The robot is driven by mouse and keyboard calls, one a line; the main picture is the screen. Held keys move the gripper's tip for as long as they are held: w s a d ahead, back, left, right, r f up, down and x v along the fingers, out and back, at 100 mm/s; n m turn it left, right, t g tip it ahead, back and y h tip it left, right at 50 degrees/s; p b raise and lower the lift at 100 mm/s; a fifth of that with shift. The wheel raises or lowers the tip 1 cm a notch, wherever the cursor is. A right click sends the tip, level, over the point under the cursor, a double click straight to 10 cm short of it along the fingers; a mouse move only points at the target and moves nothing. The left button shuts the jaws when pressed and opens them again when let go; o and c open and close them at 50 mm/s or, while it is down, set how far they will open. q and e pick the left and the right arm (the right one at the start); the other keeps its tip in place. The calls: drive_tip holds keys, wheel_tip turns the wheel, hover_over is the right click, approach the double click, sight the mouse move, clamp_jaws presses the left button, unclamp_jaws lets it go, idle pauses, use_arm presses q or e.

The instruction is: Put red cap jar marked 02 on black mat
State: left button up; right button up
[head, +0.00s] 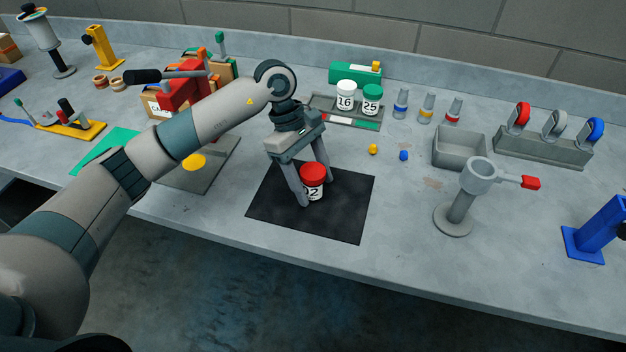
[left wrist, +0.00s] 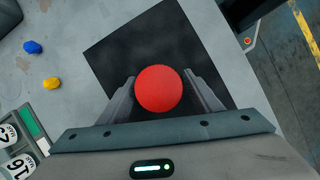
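The jar with the red cap (head: 313,174) stands upright on the black mat (head: 345,215). Its white label shows a 2, with the digit before it partly covered by a finger. My left gripper (head: 308,188) reaches down over the jar, one finger on each side. In the left wrist view the red cap (left wrist: 158,90) lies between the two fingertips, which show just outside its edge, so the fingers look open around the jar. The jar's body is hidden there under the cap. The mat (left wrist: 125,50) spreads beneath. My right gripper is not in view.
Jars marked 16 (head: 346,95) and 25 (head: 372,99) stand on a tray behind the mat. A yellow piece (head: 373,149) and a blue piece (head: 403,155) lie nearby. A grey stand with a ring (head: 460,200) is to the right. The mat's front right is clear.

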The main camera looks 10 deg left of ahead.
sight(308, 168)
use_arm(q)
drive_tip(key=shift+r, duration=0.2)
drive_tip(key=shift+a, duration=0.1)
drive_tip(key=shift+w+a+r, duration=0.15)
drive_tip(key=shift+r, duration=0.25)
drive_tip(key=b+v, duration=0.3)
drive_tip(key=v, duration=0.2)
drive_tip(key=shift+r, duration=0.3)
drive_tip(key=shift+a+r, duration=0.2)
drive_tip(key=shift+r, duration=0.25)
